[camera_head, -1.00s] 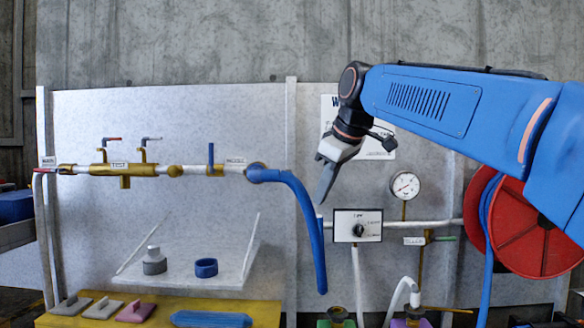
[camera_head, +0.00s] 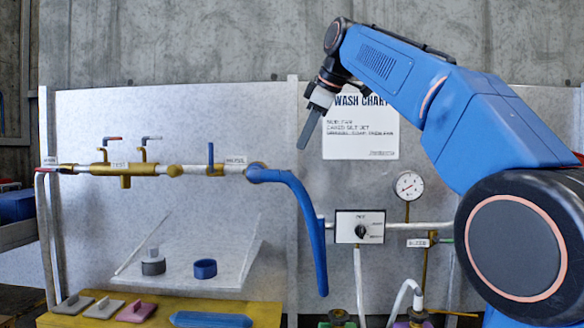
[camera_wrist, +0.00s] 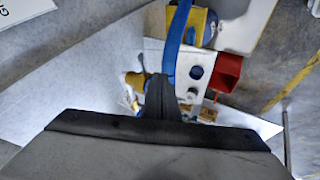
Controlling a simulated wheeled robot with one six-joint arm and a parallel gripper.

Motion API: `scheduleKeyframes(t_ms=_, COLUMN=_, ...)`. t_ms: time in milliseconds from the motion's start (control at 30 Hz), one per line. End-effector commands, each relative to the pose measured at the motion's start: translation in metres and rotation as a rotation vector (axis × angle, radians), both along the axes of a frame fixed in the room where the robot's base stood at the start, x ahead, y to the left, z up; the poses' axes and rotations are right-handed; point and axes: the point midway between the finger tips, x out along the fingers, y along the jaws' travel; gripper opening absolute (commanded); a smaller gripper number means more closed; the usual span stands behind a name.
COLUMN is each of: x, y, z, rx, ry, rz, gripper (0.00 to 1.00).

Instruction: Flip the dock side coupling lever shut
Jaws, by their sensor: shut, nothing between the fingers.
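Which part is the dock side coupling lever I cannot tell for certain. My gripper (camera_head: 303,142) is shut and empty, pointing down, above and right of the coupling and apart from it in the picture. In the wrist view my dark fingers (camera_wrist: 161,98) are seen together, with a blue hose (camera_wrist: 180,40) beyond them.
Red-handled (camera_head: 112,140) and grey-handled (camera_head: 151,138) valves stand on the pipe at left. A switch box (camera_head: 345,226) and a gauge (camera_head: 409,185) are at right. A shelf (camera_head: 185,275) holds a blue ring (camera_head: 205,268). The panel above the pipe is clear.

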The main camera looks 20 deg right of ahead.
Motion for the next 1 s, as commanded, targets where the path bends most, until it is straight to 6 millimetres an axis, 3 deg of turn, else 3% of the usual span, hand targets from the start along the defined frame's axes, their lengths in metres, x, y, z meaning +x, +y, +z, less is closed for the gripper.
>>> scheduleKeyframes(t_ms=267, x=0.008, y=0.004, z=-0.013, rx=0.001, ry=0.002, rz=0.001, gripper=0.00)
scheduleKeyframes(t_ms=833, x=0.057, y=0.022, z=-0.082, rx=0.000, ry=0.002, rz=0.000, gripper=0.00)
scheduleKeyframes(t_ms=1000, x=0.076, y=0.015, z=-0.081, rx=0.001, ry=0.000, rz=-0.002, gripper=0.00)
